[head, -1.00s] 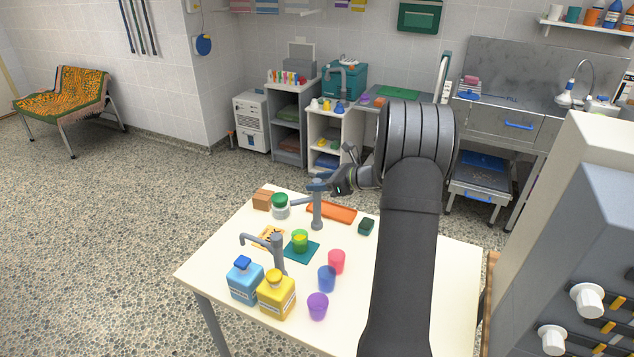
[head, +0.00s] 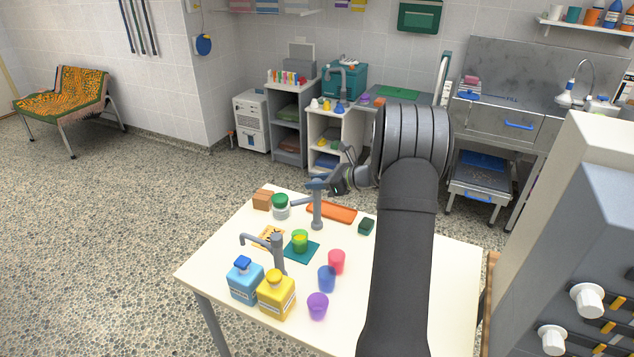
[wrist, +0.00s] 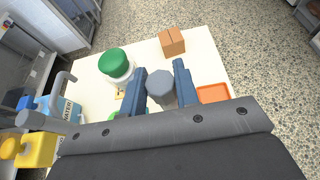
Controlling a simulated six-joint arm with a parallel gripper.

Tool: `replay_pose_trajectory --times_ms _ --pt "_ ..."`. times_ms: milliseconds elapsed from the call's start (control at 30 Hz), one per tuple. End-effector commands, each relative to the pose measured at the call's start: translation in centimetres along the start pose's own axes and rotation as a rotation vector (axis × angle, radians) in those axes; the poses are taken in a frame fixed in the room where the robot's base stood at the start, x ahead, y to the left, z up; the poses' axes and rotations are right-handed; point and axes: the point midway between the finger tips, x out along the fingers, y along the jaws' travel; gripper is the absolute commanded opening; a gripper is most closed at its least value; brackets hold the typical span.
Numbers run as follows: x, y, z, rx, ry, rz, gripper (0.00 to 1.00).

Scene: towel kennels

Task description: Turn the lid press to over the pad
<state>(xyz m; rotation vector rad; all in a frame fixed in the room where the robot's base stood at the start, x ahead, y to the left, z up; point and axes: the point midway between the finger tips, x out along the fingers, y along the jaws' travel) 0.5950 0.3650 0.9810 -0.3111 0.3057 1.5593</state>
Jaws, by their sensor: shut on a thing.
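The lid press (head: 317,214) is a grey upright post on the table, with a short arm pointing left toward the green-lidded jar (head: 280,206). My gripper (head: 327,186) is at the top of the post and shut on the press. In the wrist view a grey round part of the press (wrist: 160,86) sits between the dark blue fingers. The teal pad (head: 312,252) lies in front of the post, with a green cup (head: 300,241) on it. The press arm is not over the pad.
A second grey post with a hooked arm (head: 279,254) stands front left, near blue (head: 244,282) and yellow bottles (head: 276,297). Pink, blue and purple cups stand right of the pad. A brown box (head: 262,199), orange tray (head: 332,212) and dark green block (head: 366,227) are farther back.

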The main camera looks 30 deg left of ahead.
Motion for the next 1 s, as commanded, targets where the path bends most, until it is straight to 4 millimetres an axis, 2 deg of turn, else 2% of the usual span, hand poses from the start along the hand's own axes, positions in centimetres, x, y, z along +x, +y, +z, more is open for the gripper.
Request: replay_pose_trajectory --times_ms 267,700,1000 --pt "0.01 -0.14 -0.04 -0.055 -0.001 0.134 0.0" --pt "0.1 -0.09 -0.09 -0.198 0.0 0.479 0.0" --pt "0.07 -0.05 -0.07 -0.268 0.0 0.65 0.0"
